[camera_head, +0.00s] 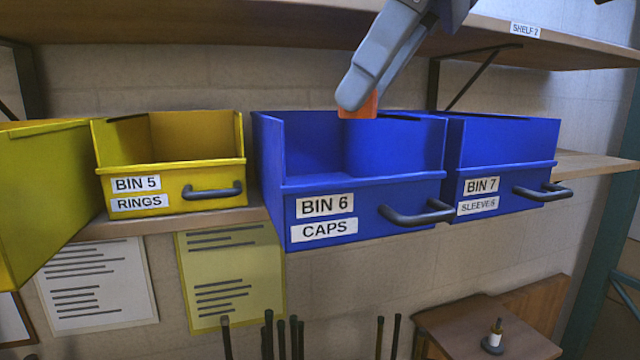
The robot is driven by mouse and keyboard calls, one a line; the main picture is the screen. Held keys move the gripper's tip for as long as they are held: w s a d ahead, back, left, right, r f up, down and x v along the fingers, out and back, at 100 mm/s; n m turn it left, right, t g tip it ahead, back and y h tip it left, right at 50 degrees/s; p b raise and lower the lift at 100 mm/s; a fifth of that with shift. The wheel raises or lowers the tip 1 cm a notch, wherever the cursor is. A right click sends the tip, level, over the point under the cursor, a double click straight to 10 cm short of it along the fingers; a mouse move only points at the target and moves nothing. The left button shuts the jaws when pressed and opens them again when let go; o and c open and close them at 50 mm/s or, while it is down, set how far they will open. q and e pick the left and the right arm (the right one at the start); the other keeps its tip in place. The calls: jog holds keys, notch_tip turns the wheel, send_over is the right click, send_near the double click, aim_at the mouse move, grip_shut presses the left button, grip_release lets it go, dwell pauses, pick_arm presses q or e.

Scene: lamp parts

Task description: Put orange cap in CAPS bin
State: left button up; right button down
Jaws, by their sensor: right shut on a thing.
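The orange cap (359,106) is held at the tips of my right gripper (357,98), which reaches down from the top of the head view. The gripper is shut on the cap and hides part of it. The cap shows over the opening of the blue bin labelled BIN 6 CAPS (370,199), near its back edge. I cannot tell how far above the bin floor it is. The inside floor of that bin is hidden by its front wall. My left gripper is not in view.
Yellow BIN 5 RINGS (170,175) stands left, with another yellow bin (40,190) at the edge. Blue BIN 7 SLEEVES (500,180) stands right, close beside BIN 6. A wooden shelf (200,22) overhangs the bins. Black handles jut from the fronts.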

jog(key=w+a+f, duration=0.1)
jog(key=w, duration=0.1)
jog(key=w+a+f, duration=0.1)
jog(key=w+f, duration=0.1)
jog(key=w+a+f, duration=0.1)
jog(key=w+f, duration=0.1)
jog(key=shift+a+f+p, duration=0.15)
jog(key=shift+a+p, duration=0.1)
jog(key=shift+p, duration=0.15)
jog(key=shift+w+a+f, duration=0.2)
jog(key=shift+w+f, duration=0.25)
jog(key=shift+f, duration=0.2)
jog(key=f, duration=0.3)
jog(key=shift+w+a+f+p, duration=0.1)
jog(key=shift+w+a+p, duration=0.15)
jog(key=shift+w+p, duration=0.15)
jog(key=shift+d+f, duration=0.15)
jog(key=shift+f, duration=0.25)
jog(key=shift+s, duration=0.1)
